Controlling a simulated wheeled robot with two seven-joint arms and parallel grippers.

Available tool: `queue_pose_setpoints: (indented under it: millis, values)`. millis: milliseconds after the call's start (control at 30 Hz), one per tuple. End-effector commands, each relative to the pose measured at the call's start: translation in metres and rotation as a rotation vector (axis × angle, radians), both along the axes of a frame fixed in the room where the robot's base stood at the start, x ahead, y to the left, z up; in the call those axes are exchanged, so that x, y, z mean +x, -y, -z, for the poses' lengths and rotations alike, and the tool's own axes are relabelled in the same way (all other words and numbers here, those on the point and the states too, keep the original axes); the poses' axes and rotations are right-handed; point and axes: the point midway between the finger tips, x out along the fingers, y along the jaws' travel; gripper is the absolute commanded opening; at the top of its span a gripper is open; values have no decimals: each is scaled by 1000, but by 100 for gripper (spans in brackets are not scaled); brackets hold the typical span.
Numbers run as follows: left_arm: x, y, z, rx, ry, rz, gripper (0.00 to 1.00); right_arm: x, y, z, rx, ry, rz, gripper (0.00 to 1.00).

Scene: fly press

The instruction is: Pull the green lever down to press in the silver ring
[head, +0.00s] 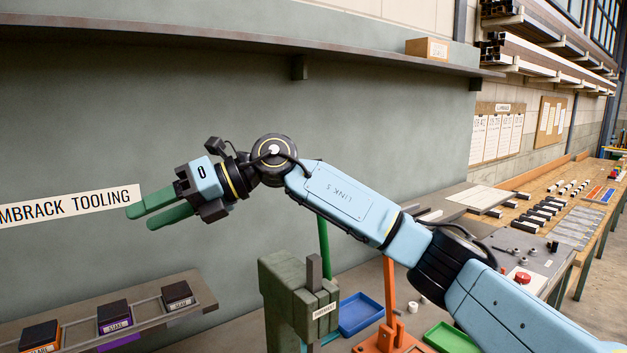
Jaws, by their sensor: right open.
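The green lever (323,246) stands upright behind the press and partly behind my right arm; its upper end is hidden by the arm. A dark green press body (290,300) with a small label stands below it at the lower middle. My right gripper (140,219) has green fingers and is open and empty. It is in the air at the left, well away from the lever and above the bench. I cannot make out the silver ring for sure; small pale pieces lie near the orange lever. My left gripper is not in view.
An orange lever (389,285) on an orange base stands right of the press. A blue tray (360,314) and a green tray (450,338) lie nearby. A rack (190,307) with dark labelled blocks is at lower left. A shelf (250,42) runs along the wall above.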

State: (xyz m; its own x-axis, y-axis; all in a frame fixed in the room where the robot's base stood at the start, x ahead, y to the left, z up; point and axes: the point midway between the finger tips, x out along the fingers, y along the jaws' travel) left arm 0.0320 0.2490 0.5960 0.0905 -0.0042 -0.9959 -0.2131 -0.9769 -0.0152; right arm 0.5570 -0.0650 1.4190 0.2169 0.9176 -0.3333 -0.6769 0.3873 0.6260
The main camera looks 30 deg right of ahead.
Motion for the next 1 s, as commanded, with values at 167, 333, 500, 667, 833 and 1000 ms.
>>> queue_pose_setpoints:
  millis: [167,333,500,667,833,1000]
  values:
    - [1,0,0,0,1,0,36,18,109,-42,-459,36,133,45]
    - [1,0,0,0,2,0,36,0,213,-90,-753,-47,306,45]
    - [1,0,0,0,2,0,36,-27,274,-122,-884,-141,424,45]
    - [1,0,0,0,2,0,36,-38,293,-128,-923,-180,464,45]
    - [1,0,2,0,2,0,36,-31,291,-108,-926,-184,463,45]
    - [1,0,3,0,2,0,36,-18,286,-74,-926,-185,460,45]
